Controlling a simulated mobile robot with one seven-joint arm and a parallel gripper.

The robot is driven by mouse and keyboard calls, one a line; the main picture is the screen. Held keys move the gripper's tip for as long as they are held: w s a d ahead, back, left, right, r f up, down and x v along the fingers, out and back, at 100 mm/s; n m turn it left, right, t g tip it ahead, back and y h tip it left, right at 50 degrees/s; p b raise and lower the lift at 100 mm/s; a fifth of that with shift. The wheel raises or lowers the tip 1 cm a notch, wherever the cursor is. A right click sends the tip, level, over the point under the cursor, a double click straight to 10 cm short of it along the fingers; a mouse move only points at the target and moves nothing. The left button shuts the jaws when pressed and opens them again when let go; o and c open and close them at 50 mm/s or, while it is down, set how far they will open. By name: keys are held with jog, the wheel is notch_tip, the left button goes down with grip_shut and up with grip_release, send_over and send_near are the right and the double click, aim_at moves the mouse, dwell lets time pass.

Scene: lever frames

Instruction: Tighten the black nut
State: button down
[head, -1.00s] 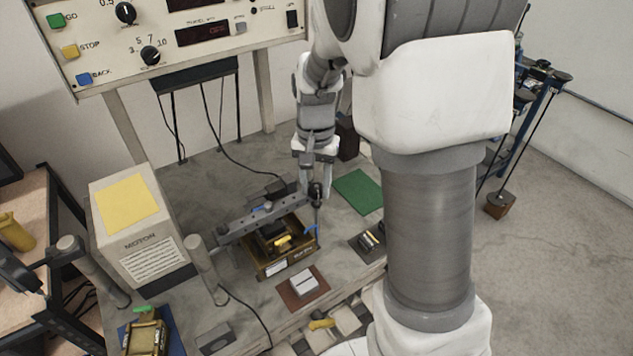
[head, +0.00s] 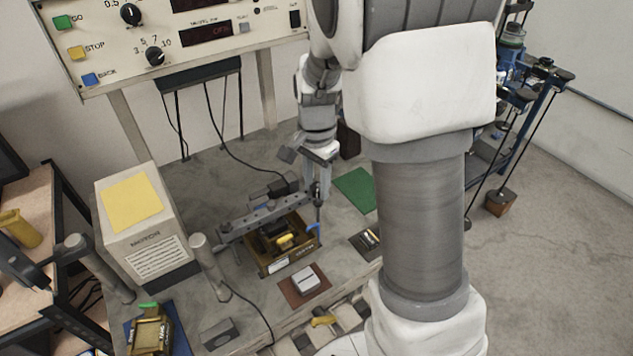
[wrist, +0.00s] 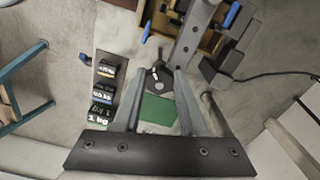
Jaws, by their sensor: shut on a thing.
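My gripper (head: 319,190) is at the right end of the grey bar (head: 262,215), over the wooden fixture (head: 272,266), and points down. In the wrist view its two fingers (wrist: 159,74) close on a small dark piece, which looks like the black nut (wrist: 159,82). A pale mark shows on it. The fingers hide part of the nut, and I cannot tell how far it is turned. In the head view the nut is too small to make out. A blue handle (head: 313,229) sits just below the gripper.
A green mat (head: 355,190) lies right of the fixture. A tray of small weights (head: 366,241) and a brown mat with a pale block (head: 305,281) are near the front edge. The motor box (head: 150,245) and a grey post (head: 208,265) stand to the left.

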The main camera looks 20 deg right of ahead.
jog(key=shift+c, duration=2.3)
grip_release()
notch_tip(320, 180, up, 18)
jog(key=shift+f, duration=0.25)
jog(key=s+a+n+t, duration=0.1)
jog(key=s+n+t, duration=0.4)
jog(key=s+n, duration=0.7)
jog(key=s+f, duration=0.1)
jog(key=s, duration=0.5)
jog(key=shift+s+a+t, duration=0.2)
jog(key=shift+a+t, duration=0.1)
jog(key=shift+a, duration=0.1)
